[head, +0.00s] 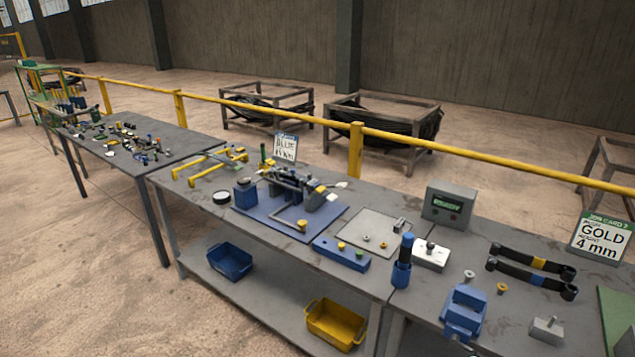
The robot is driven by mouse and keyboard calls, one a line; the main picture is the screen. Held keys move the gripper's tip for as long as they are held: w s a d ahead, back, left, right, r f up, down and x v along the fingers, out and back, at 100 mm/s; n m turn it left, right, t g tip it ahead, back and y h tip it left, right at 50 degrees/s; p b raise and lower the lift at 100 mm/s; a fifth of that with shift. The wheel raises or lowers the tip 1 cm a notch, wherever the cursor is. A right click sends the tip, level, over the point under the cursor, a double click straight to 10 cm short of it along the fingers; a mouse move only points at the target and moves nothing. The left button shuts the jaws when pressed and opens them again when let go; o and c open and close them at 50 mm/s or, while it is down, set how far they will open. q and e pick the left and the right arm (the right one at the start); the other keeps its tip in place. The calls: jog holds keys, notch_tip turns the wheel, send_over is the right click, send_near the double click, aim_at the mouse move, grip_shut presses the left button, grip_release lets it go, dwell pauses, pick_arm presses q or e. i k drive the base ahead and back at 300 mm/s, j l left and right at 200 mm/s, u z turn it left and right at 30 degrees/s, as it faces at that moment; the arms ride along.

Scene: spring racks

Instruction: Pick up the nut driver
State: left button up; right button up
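An upright tool with a dark blue handle (406,246) stands in a blue holder (401,274) near the front edge of the table, right of the picture's middle. It looks like the nut driver, but its tip is hidden in the holder, so I cannot be sure. A small green-handled item (263,153) stands farther back on the left, too small to identify. Neither of my grippers shows in the head view.
A white block (431,255), grey display box (449,206) and blue vise-like fixture (464,310) stand near the holder. Black bars (530,258) lie to the right, before the job card (600,237). A blue base plate (250,222) with a fixture is left. A yellow rail (480,154) runs behind.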

aim_at(407, 238)
jog(key=i+j+z, duration=0.1)
jog(key=i+j, duration=0.25)
jog(key=i, duration=0.25)
jog(key=i+j+z, duration=0.15)
jog(key=i+j, duration=0.25)
jog(key=i, duration=0.15)
